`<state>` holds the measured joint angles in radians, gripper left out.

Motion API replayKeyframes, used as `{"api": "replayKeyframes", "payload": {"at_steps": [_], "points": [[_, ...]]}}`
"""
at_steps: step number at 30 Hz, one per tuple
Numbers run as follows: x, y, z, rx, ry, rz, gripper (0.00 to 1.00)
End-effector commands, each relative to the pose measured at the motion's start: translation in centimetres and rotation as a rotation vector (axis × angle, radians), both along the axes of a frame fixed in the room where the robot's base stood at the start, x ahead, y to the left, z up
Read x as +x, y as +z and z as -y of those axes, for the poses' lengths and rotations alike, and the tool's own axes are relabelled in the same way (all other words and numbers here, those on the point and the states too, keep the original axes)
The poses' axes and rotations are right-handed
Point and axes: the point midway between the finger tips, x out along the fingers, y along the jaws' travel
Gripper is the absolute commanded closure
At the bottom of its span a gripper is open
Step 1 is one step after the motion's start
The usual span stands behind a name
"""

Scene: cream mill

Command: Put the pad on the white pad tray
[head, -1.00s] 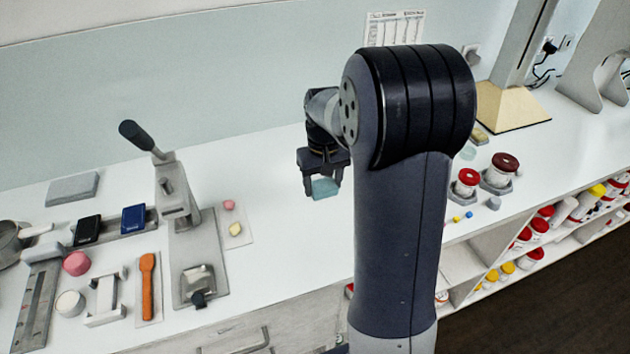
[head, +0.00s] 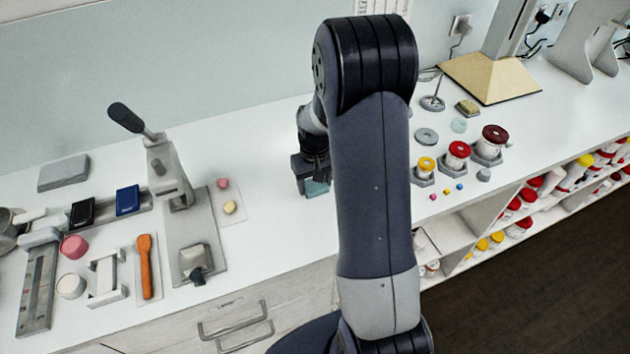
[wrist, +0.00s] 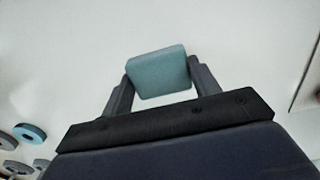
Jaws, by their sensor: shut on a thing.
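My gripper (wrist: 158,84) is shut on a teal, block-like pad (wrist: 158,72), seen between its two fingers in the wrist view. In the head view the pad (head: 317,187) shows below the gripper (head: 314,178), over the bare middle of the white counter; my arm hides part of both. I cannot tell whether the pad touches the counter. A thin pale plate (head: 231,217) with a small pink piece and a yellow piece lies left of the gripper, beside the grey lever press. I cannot tell whether this plate is the white pad tray.
The lever press (head: 186,225) stands to the left, with black (head: 83,212) and blue (head: 128,200) blocks and an orange spatula (head: 146,266) beyond it. Red-lidded jars (head: 456,158) and small discs stand right of my arm. The counter between is clear.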

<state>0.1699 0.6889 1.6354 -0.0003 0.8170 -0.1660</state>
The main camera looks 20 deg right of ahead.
Motion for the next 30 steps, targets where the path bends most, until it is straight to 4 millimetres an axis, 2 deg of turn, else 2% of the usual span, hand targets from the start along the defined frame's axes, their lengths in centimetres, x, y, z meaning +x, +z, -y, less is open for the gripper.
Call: {"api": "replayKeyframes", "payload": {"at_steps": [5, 6, 14, 21, 25, 30], "points": [[0.0, -0.4, 0.0, 0.0, 0.0, 0.0, 0.6], [0.0, -0.4, 0.0, 0.0, 0.0, 0.0, 0.41], [0.0, -0.3, 0.0, 0.0, 0.0, 0.0, 0.2], [0.0, -0.2, 0.0, 0.0, 0.0, 0.0, 0.2], [0.0, 0.5, 0.0, 0.0, 0.0, 0.002, 0.2], [0.1, 3.3, 0.0, -0.001, 0.0, 0.006, 0.2]]}}
